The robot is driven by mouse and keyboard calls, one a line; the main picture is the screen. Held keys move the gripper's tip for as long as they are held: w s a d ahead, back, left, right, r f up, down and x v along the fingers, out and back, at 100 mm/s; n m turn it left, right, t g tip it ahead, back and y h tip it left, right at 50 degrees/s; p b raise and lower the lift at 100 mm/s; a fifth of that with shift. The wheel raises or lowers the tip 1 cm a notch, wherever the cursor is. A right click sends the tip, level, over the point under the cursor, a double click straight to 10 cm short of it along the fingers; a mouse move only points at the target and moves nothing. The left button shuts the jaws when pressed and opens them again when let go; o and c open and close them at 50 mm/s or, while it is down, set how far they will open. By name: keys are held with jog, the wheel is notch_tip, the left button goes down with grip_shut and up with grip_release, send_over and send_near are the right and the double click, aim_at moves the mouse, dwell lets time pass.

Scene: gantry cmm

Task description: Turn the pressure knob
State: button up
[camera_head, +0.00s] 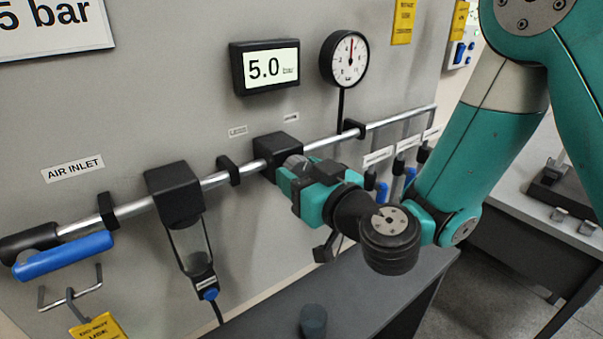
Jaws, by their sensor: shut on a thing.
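The pressure knob (296,162) is a grey knob on the front of a black regulator block (276,149) on the silver pipe. Only a little of the knob shows, as my gripper covers most of it. My gripper (299,172) is teal and shut on the knob, reaching it from the lower right. A digital display (265,67) above reads 5.0 bar. A round dial gauge (345,59) stands to its right with its needle pointing about straight up. Small labels lie above the block; the left one (238,131) seems to read LESS.
A filter unit (175,195) with a clear bowl hangs on the pipe (220,178) to the left. A blue valve handle (64,256) is at far left under AIR INLET, with a yellow tag (99,328) below. Smaller valves (383,191) are at right. A cup (313,320) stands on the dark bench.

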jog(key=shift+w+r+m, duration=0.1)
jog(key=shift+r+m, duration=0.05)
jog(key=shift+m, duration=0.55)
dwell(0.5)
jog(key=shift+m, duration=1)
jog(key=m, duration=0.5)
jog(key=shift+r, duration=0.1)
jog(key=m, duration=0.9)
jog(key=shift+r, duration=0.1)
jog(key=shift+m, duration=0.3)
